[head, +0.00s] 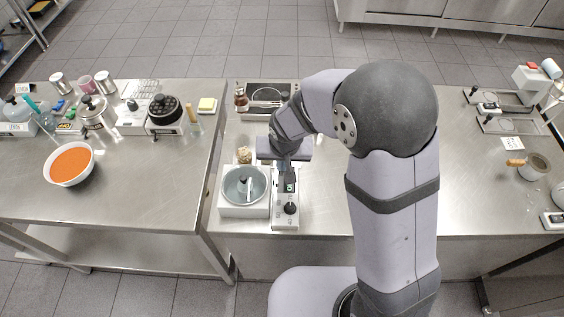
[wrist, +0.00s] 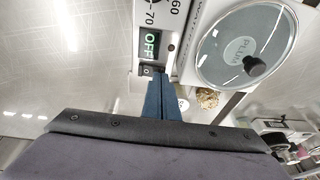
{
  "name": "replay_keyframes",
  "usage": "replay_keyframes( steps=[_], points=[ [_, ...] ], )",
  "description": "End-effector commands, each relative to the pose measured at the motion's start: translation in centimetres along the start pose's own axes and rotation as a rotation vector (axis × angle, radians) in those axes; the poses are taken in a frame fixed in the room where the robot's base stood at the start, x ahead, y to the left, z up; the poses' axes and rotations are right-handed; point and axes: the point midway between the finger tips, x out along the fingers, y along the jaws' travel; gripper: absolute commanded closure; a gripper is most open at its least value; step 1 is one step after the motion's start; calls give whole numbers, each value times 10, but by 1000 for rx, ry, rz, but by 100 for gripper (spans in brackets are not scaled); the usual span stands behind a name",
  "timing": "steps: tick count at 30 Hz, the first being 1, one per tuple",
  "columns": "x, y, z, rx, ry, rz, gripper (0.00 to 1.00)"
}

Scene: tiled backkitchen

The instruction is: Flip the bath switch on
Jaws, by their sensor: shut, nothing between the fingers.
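The bath (head: 245,209) is a white box with a round grey glass lid, at the front of the middle bench. In the wrist view its lid (wrist: 222,62) carries a label reading PLUM. To its right in the head view is a white control panel (head: 286,222) with a black knob (head: 290,208) and a small green-lit display (head: 290,188). In the wrist view the display (wrist: 151,43) reads OFF. A small dark part (wrist: 148,70), perhaps the switch, lies beside the fingertips. My gripper (wrist: 158,78) is shut and empty, its blue fingers at the panel's far end. Contact cannot be told.
The left bench holds an orange-filled bowl (head: 70,164) and several instruments.

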Motion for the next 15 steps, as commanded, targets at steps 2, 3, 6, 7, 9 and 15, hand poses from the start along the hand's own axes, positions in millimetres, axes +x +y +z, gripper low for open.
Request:
replay_keyframes(
  steps=[2,3,6,7,9,15],
  points=[
    [0,0,0,0,0,0,100],
    [0,0,0,0,0,0,100],
    [2,0,0,0,0,0,100],
    [3,-1,1,-1,0,0,100],
    [7,-2,2,-1,0,0,100],
    [6,-3,2,-1,0,0,100]
  ],
)
